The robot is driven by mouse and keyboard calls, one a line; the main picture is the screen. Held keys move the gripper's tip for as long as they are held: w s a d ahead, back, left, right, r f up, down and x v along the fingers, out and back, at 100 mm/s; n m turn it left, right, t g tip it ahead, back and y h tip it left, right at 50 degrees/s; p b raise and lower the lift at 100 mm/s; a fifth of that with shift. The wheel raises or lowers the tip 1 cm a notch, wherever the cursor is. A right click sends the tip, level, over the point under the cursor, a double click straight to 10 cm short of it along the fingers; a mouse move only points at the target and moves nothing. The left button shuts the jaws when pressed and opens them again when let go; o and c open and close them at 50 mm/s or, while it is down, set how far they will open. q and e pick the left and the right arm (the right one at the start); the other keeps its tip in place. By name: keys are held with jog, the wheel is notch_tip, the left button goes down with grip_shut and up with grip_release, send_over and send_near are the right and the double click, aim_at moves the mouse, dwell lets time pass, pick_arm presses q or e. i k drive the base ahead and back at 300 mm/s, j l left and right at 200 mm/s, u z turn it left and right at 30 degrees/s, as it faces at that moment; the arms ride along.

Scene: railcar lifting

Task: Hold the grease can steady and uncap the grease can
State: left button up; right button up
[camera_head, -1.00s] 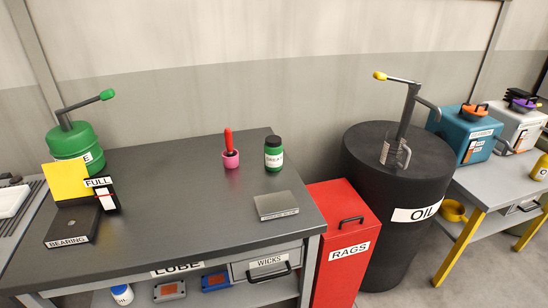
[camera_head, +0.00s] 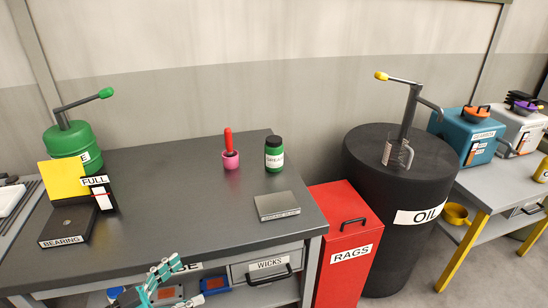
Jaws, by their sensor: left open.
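The grease can (camera_head: 274,158) is a small green jar with a white label and a dark cap (camera_head: 274,141) on top. It stands upright near the back right of the grey bench, and the cap sits on it. My left gripper (camera_head: 163,272), with teal fingers, shows at the bottom edge in front of the bench's lower shelf. It is open and empty, well away from the can. My right gripper is not in view.
A pink cup with a red-handled tool (camera_head: 230,158) stands just left of the can. A flat grey box (camera_head: 277,206) lies in front of it. A red rags bin (camera_head: 346,250) and black oil drum (camera_head: 395,210) stand right. The middle of the bench (camera_head: 160,190) is clear.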

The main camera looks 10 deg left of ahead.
aim_at(273, 156)
jog(key=i, duration=1.5)
